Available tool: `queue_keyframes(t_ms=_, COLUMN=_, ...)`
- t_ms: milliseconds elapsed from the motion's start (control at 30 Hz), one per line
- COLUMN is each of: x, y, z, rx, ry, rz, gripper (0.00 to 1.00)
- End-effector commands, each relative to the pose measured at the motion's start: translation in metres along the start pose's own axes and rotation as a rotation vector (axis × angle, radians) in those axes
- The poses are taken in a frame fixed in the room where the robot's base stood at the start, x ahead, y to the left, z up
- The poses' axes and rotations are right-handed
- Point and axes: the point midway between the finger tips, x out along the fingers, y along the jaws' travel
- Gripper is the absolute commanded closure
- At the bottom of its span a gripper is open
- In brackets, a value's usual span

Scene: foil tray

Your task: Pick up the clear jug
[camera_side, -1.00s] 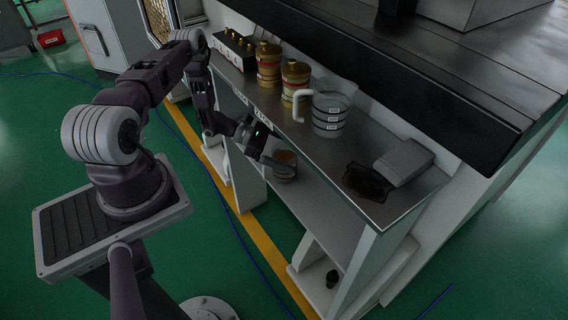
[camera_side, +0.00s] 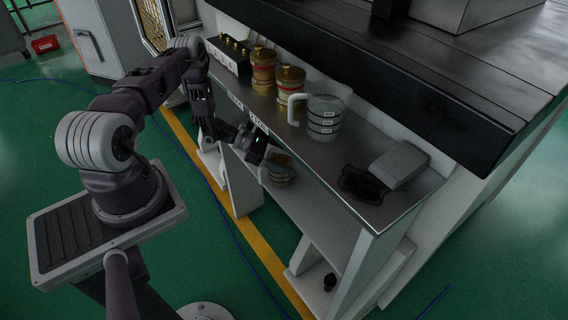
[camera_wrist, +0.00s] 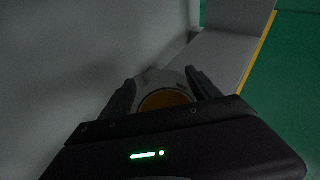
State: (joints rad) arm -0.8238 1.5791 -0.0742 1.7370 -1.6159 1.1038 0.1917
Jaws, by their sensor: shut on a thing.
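A clear, greyish jug (camera_side: 322,118) with a pale handle and dark bands stands upright on the upper metal shelf, apart from my gripper. My gripper (camera_side: 272,168) is lower down, at the front of the space under that shelf. It is shut on a small round container (camera_side: 284,165) with an amber-brown inside or top. In the wrist view the fingers (camera_wrist: 162,82) lie on either side of this container (camera_wrist: 166,99).
The upper shelf (camera_side: 300,135) also holds two gold-and-red canisters (camera_side: 290,82), a black box with brass fittings (camera_side: 229,52), a grey block (camera_side: 399,165) and a dark crumpled object (camera_side: 362,184). The upper shelf's front edge is close above my gripper.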

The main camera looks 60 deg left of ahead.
Motion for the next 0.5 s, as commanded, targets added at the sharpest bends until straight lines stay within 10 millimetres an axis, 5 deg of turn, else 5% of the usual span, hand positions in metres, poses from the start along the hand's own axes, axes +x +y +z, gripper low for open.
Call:
queue_keyframes(t_ms=233, x=-0.016, y=0.001, z=0.009, rx=-0.001, ry=0.0, rz=0.004, gripper=0.87)
queue_keyframes(t_ms=500, x=-0.086, y=0.001, z=-0.02, rx=-0.001, ry=0.0, rz=0.006, gripper=0.87)
